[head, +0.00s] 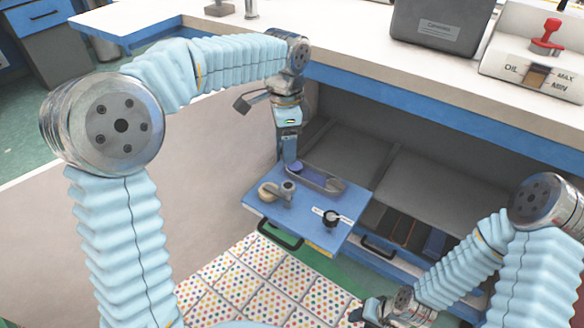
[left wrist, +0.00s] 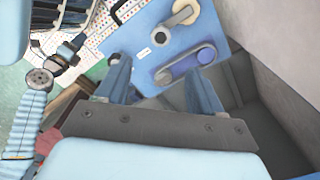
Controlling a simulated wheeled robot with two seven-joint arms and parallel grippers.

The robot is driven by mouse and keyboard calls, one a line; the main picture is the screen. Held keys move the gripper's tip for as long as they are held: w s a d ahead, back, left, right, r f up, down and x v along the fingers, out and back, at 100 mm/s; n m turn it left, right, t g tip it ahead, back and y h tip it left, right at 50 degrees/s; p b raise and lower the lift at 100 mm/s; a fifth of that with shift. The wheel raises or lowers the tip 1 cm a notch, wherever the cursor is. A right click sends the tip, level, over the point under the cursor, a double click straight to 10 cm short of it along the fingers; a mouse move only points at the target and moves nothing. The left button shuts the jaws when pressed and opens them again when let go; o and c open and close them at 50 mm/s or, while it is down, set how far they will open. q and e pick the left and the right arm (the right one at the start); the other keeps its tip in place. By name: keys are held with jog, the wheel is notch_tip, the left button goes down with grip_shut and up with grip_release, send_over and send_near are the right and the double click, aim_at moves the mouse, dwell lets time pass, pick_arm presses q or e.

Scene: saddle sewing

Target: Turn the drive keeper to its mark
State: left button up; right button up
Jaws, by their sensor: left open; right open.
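A blue pull-out board (head: 268,213) sticks out from under the bench. A grey oblong part (left wrist: 185,65) with a blue end lies at the board's back. My left gripper (head: 290,163) is above the back edge; in the left wrist view its fingers (left wrist: 160,85) are apart and empty. My right gripper (head: 368,312) is low, in front of the board, open.
A blue-edged bench (head: 350,80) overhangs behind.

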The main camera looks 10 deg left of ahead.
aim_at(287, 186)
pick_arm(q)
notch_tip(287, 186, down, 14)
jog(key=shift+w+r+b, duration=0.1)
jog(key=shift+b, duration=0.5)
jog(key=shift+c, duration=0.2)
grip_shut()
